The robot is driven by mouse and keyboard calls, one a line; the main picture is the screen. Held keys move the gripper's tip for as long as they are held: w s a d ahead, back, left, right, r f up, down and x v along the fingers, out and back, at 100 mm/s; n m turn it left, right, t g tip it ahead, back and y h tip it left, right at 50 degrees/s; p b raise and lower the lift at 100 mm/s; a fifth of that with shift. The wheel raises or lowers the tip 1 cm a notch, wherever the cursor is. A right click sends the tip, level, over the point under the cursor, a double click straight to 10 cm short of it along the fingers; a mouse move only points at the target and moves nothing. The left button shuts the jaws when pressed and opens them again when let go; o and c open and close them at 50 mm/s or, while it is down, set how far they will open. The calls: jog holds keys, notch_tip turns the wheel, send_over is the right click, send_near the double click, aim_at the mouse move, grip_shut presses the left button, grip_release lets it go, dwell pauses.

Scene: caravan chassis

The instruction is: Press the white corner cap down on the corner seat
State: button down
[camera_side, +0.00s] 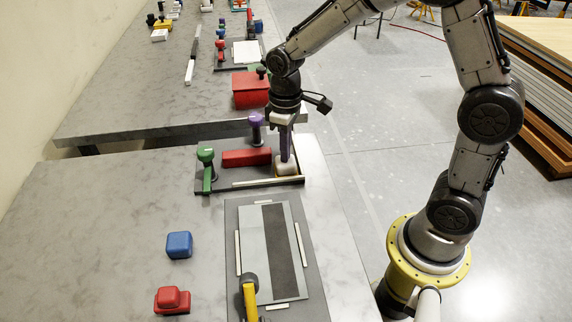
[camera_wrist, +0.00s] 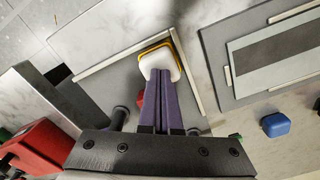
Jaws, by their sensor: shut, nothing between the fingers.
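The white corner cap (camera_side: 287,168) sits at the right front corner of a grey base plate (camera_side: 228,180). In the wrist view the cap (camera_wrist: 158,60) is a rounded white block with a yellow edge showing around its far sides; the corner seat under it is hidden. My gripper (camera_side: 285,158) is shut and points down, its fingertips at the top of the cap. In the wrist view the purple fingers (camera_wrist: 163,75) lie side by side and overlap the cap's near edge. They look to be touching it, but I cannot tell how hard.
On the plate are a red bar (camera_side: 246,157), a green-knobbed clamp (camera_side: 206,165) and a purple knob (camera_side: 256,125). Nearby are a panel with a dark stripe (camera_side: 275,250), a yellow-handled tool (camera_side: 249,290), a blue block (camera_side: 179,245), a red block (camera_side: 172,300) and a red box (camera_side: 250,90).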

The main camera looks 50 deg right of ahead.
jog(key=shift+s+f, duration=0.1)
jog(key=shift+f, duration=0.2)
notch_tip(320, 180, up, 9)
jog(key=shift+r, duration=0.15)
dwell(1.1)
jog(key=shift+r, duration=0.1)
jog(key=s+r+t, duration=0.3)
jog(key=s+r, duration=0.6)
jog(key=s+f+m+t, duration=0.2)
jog(key=s+f+m, duration=0.1)
jog(key=s, duration=0.7)
jog(key=shift+s+d+f+t, duration=0.3)
jog(key=shift+d+f, duration=0.15)
jog(key=shift+f, duration=0.25)
